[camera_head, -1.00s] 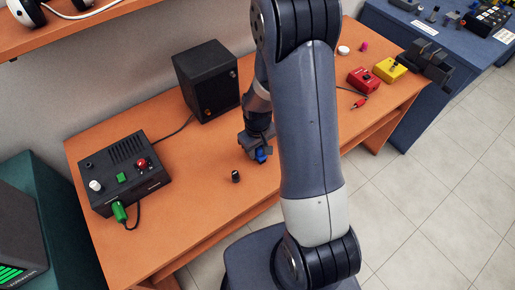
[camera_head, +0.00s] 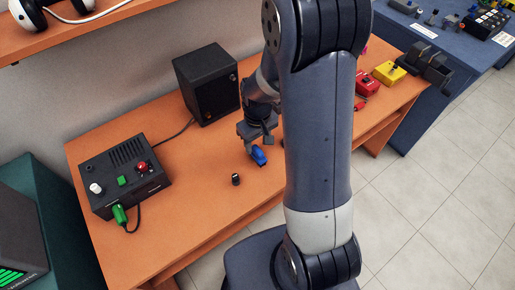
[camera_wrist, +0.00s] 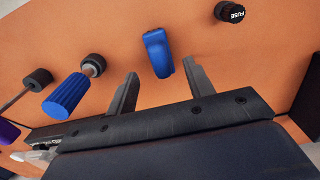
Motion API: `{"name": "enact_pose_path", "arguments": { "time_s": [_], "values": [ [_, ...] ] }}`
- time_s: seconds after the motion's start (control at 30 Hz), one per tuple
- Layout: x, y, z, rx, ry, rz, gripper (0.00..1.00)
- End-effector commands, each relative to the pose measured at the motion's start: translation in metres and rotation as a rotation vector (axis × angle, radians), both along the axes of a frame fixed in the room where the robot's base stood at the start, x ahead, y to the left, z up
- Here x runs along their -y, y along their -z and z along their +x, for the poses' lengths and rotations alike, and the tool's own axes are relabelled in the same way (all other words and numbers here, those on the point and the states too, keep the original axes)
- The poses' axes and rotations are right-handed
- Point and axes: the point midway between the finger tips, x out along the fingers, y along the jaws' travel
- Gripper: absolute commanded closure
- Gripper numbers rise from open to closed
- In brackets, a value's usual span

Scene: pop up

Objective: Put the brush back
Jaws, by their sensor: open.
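I cannot make out anything that is clearly a brush. My gripper (camera_head: 257,138) is open, just above the orange table. A small blue piece (camera_head: 259,156) lies below and in front of my fingers. In the wrist view this curved blue piece (camera_wrist: 158,52) lies beyond and between the two fingertips, apart from both. A ribbed blue handle (camera_wrist: 66,96) with a metal end lies left of the fingers in the wrist view.
A black cap marked FUSE (camera_wrist: 229,12) stands on the table, near the black control box (camera_head: 125,175) in the head view. A black speaker (camera_head: 206,84) stands at the back. A red box (camera_head: 367,83) and a yellow box (camera_head: 389,74) are at the right.

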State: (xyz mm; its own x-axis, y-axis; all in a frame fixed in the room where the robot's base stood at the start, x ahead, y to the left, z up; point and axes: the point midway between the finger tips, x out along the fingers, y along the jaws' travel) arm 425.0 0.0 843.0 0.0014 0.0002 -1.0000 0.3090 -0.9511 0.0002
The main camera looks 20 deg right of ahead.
Motion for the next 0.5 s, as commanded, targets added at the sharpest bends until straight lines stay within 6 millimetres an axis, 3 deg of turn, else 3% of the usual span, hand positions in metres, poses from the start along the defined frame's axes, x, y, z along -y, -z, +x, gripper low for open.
{"name": "enact_pose_path", "arguments": {
  "time_s": [0.2, 0.5],
  "values": [
    [0.0, -0.041, 0.001, 0.004, 0.0, 0.0, 0.5],
    [0.0, -0.063, 0.0, 0.0, 0.0, 0.0, 0.5]
  ]
}}
